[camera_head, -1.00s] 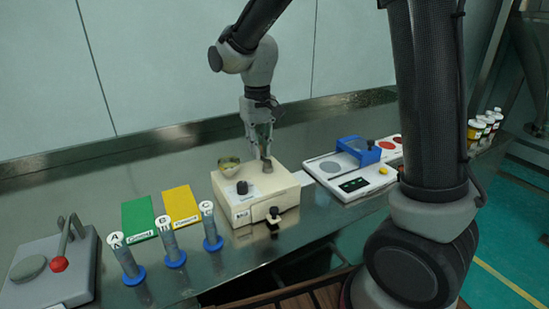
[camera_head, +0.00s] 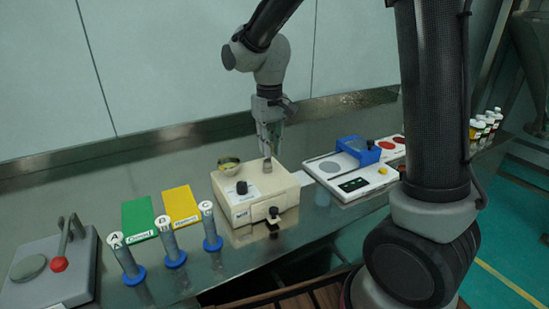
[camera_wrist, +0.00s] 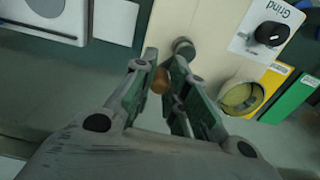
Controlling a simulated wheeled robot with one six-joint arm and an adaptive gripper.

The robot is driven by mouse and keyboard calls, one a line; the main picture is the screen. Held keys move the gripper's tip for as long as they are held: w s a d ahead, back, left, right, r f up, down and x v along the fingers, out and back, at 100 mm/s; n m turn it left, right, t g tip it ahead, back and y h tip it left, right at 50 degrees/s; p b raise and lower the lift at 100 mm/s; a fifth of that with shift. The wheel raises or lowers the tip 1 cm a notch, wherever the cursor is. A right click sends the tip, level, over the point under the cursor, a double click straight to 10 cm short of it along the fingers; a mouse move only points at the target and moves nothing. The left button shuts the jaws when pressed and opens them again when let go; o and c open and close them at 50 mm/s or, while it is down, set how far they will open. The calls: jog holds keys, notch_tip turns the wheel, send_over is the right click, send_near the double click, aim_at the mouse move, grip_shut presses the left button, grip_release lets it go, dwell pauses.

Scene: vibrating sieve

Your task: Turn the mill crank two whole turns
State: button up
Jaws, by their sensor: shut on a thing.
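The mill is a cream box (camera_head: 270,209) on the metal counter, with a dark knob on its sloped face and a grey stub on top. It also shows in the wrist view (camera_wrist: 206,27), with the word "Grind" by the black knob. My gripper (camera_head: 270,150) is at the far side of the mill. In the wrist view my gripper (camera_wrist: 162,72) is shut on a brown crank knob (camera_wrist: 160,82), just off the mill's edge. The crank's arm is not clear in either view, and the mill hides the crank in the head view.
A small bowl (camera_head: 228,163) stands at the mill's back left. Green (camera_head: 140,218) and yellow (camera_head: 181,205) trays and several blue-based tubes (camera_head: 168,245) stand left. A white device with a blue frame (camera_head: 358,152) stands right. A grey press with a red-knobbed lever (camera_head: 60,263) is far left.

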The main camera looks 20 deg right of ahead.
jog(key=shift+s+d, duration=0.1)
dwell(0.3)
jog(key=shift+s+d, duration=0.45)
jog(key=shift+d, duration=0.05)
jog(key=shift+s, duration=0.1)
jog(key=shift+s+d, duration=0.2)
jog(key=shift+s, duration=0.1)
jog(key=o, duration=0.9)
jog(key=shift+s+f, duration=0.1)
notch_tip(320, 180, up, 7)
